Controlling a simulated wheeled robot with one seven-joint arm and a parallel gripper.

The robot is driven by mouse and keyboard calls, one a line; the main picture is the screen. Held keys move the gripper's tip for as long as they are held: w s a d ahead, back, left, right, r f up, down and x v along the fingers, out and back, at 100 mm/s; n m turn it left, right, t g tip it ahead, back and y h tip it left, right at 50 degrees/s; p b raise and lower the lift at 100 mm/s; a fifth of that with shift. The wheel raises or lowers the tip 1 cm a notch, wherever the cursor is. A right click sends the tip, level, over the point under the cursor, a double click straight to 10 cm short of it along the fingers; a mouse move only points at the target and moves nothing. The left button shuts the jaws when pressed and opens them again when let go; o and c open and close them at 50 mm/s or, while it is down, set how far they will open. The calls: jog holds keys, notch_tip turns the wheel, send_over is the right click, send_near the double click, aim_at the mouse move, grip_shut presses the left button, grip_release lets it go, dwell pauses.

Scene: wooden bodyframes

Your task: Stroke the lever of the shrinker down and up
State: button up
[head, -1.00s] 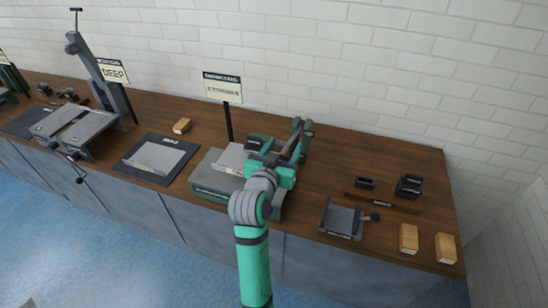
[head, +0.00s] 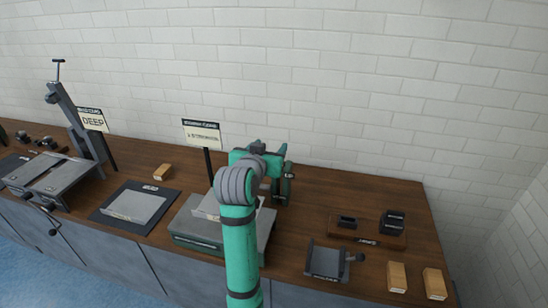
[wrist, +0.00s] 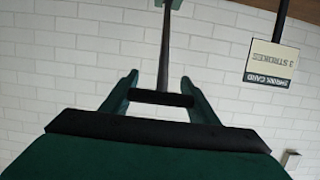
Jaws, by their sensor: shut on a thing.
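The shrinker stands on the bench in the head view, with a broad grey-green base (head: 192,232) and a green upright (head: 284,180) at its back right. My gripper (head: 255,160) is raised above the base, beside the upright. In the wrist view my green fingers (wrist: 161,98) are shut on the lever's black crossbar handle. The lever's dark shaft (wrist: 166,45) runs from the handle toward a green part at the top edge of that view. In the head view my arm and gripper hide most of the lever and part of the base.
A stroke-count sign (head: 202,133) stands behind the shrinker; it appears upside down in the wrist view (wrist: 272,67). A dark mat with a grey plate (head: 136,205) lies to the left. A small grey fixture (head: 326,261) and wooden blocks (head: 397,276) lie to the right.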

jog(key=shift+w+d+f, duration=0.1)
jog(key=shift+w+d, duration=0.1)
jog(key=shift+w, duration=0.05)
jog(key=o, duration=1.5)
jog(key=shift+a, duration=0.1)
jog(key=shift+s+a, duration=0.1)
jog(key=shift+s, duration=0.2)
jog(key=v, duration=1)
